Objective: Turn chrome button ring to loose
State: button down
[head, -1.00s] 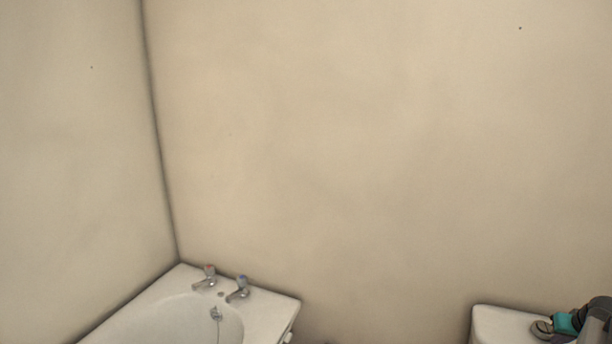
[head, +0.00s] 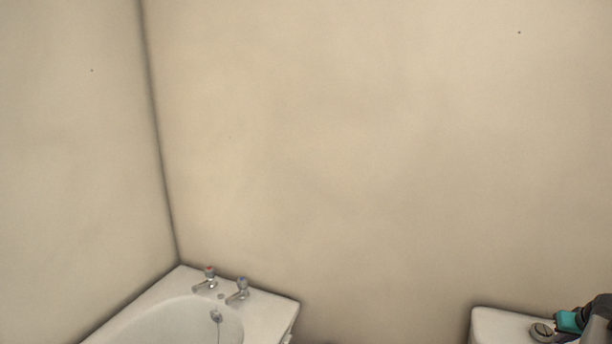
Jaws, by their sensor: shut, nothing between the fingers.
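The chrome button ring (head: 542,332) shows as a small round, greyish disc on the white cistern top (head: 497,322) at the lower right of the head view. My gripper (head: 557,331) is at the ring's right side, at the end of my dark and teal wrist. Its fingers are small and partly hidden here; they look shut with nothing held. I cannot tell whether the fingertips touch the ring.
A white bathtub (head: 262,315) stands in the corner at the lower left, with a red-topped tap (head: 207,279) and a blue-topped tap (head: 239,290). Plain beige walls (head: 350,150) fill the rest. The bottom edge cuts off the cistern.

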notch_tip(320, 180, up, 4)
jog(key=shift+f+p, duration=0.2)
jog(key=shift+p, duration=0.55)
jog(key=shift+a+f, duration=0.1)
jog(key=shift+f, duration=0.05)
